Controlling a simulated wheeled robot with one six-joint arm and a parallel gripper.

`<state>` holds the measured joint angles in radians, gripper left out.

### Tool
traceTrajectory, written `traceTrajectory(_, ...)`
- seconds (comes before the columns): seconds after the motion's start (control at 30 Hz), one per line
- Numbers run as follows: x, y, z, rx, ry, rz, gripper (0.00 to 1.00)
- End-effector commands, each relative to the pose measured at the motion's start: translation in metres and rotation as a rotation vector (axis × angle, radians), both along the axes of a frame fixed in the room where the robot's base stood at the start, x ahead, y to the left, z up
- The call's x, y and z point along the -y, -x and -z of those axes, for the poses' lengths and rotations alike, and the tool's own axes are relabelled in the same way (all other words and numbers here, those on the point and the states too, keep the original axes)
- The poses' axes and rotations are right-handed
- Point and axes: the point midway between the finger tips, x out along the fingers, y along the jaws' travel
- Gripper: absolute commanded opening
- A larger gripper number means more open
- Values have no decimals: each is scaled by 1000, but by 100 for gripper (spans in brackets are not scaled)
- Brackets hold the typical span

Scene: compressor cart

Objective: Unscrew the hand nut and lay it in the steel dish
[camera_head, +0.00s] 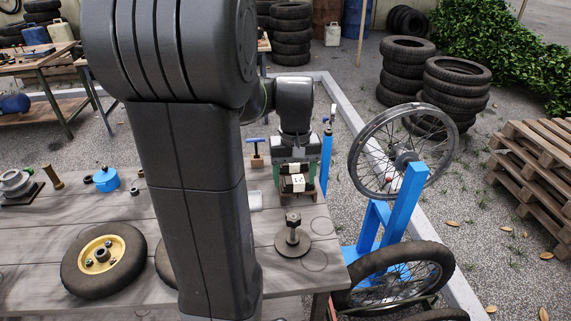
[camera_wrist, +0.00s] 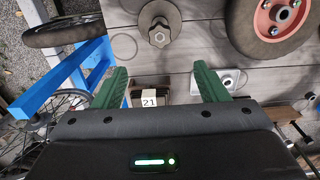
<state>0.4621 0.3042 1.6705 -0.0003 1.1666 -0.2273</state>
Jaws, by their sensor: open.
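A dark stand with a round base (camera_head: 292,243) is on the bench's right part. A hex-shaped nut (camera_head: 293,219) tops its post. The wrist view shows this nut (camera_wrist: 159,36) from above, beyond my fingertips. I take it for the hand nut. My gripper (camera_head: 297,190) is open, its green fingers apart and clear of the nut, farther back over the bench. In the wrist view my gripper (camera_wrist: 160,76) holds nothing visible. A small pale metal dish (camera_wrist: 229,80) lies beside the right finger. My arm partly hides this dish (camera_head: 256,201) in the head view.
A dark block with a white label (camera_wrist: 149,97) shows between my fingers, below them. A blue wheel stand (camera_head: 398,215) with spoked wheels is off the bench's right edge. A cream-rimmed wheel (camera_head: 103,260) lies at left; a red-rimmed wheel (camera_wrist: 263,22) lies near the stand.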

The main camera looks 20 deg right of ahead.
Motion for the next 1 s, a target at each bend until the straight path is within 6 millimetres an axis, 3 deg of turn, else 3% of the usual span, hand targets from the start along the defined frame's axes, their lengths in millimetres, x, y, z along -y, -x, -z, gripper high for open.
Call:
traceTrajectory(0.17,1,0,15,-4,-2,1,67)
traceTrajectory(0.7,0,1,114,-5,-2,1,67)
traceTrajectory(1.0,0,0,137,-1,0,1,67)
